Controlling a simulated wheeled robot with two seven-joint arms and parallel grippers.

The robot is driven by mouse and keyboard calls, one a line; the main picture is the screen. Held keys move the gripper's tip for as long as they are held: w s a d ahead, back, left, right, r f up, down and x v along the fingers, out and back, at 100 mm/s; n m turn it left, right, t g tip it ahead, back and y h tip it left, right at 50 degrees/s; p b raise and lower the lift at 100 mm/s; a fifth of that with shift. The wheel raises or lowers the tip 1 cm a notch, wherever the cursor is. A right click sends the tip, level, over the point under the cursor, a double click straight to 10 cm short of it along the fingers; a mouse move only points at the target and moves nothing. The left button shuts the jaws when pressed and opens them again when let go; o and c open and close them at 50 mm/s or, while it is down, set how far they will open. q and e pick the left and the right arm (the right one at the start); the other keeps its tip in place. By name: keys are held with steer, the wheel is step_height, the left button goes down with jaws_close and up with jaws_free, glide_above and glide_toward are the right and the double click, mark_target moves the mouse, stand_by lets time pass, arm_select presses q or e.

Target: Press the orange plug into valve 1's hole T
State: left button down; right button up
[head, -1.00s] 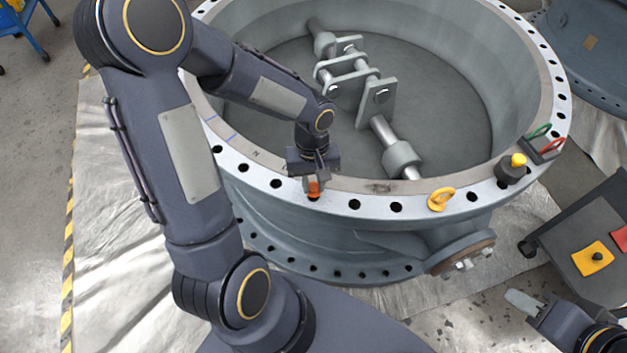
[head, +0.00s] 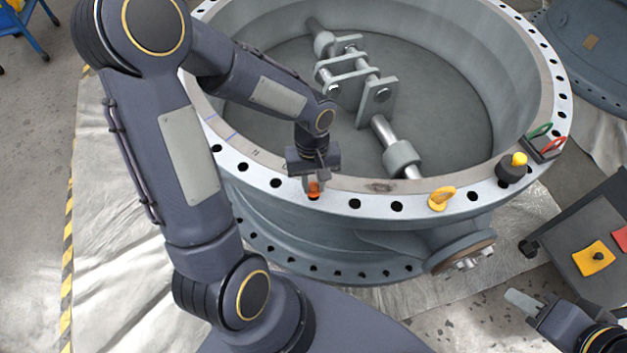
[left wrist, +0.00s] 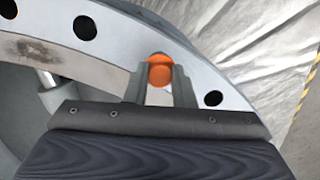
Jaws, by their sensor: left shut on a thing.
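Valve 1 (head: 352,203) is the large grey ring with a flange full of black bolt holes. My left gripper (head: 314,185) is over the near part of the flange, pointing down, shut on the orange plug (head: 314,191). In the left wrist view the orange plug (left wrist: 160,72) sits between the fingertips, over the flange's hole row. The hole under it is hidden, and I cannot tell whether the plug is in it. No letter T is readable. My right gripper (head: 522,302) is at the lower right, away from the valve; its jaw gap does not show clearly.
A yellow eyebolt (head: 441,198) and a black knob with a yellow top (head: 511,168) stand on the flange to the right. Green and red-handled items (head: 545,145) lie beyond. A grey cart (head: 570,240) with a yellow pad stands at the right.

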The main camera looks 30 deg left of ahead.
arm_select(q)
steer(key=shift+f+b, duration=0.9)
stand_by(0.8)
steer(key=shift+f+b, duration=0.35)
steer(key=shift+f, duration=0.05)
steer(key=c, duration=1.1)
jaws_free()
steer(key=shift+r, duration=0.15)
steer(key=shift+c, duration=0.2)
steer(key=shift+o, duration=0.2)
steer(key=o, duration=0.4)
steer(key=shift+o, duration=0.2)
steer(key=shift+r, duration=0.1)
steer(key=shift+r+p, duration=2.5)
steer(key=shift+r, duration=0.45)
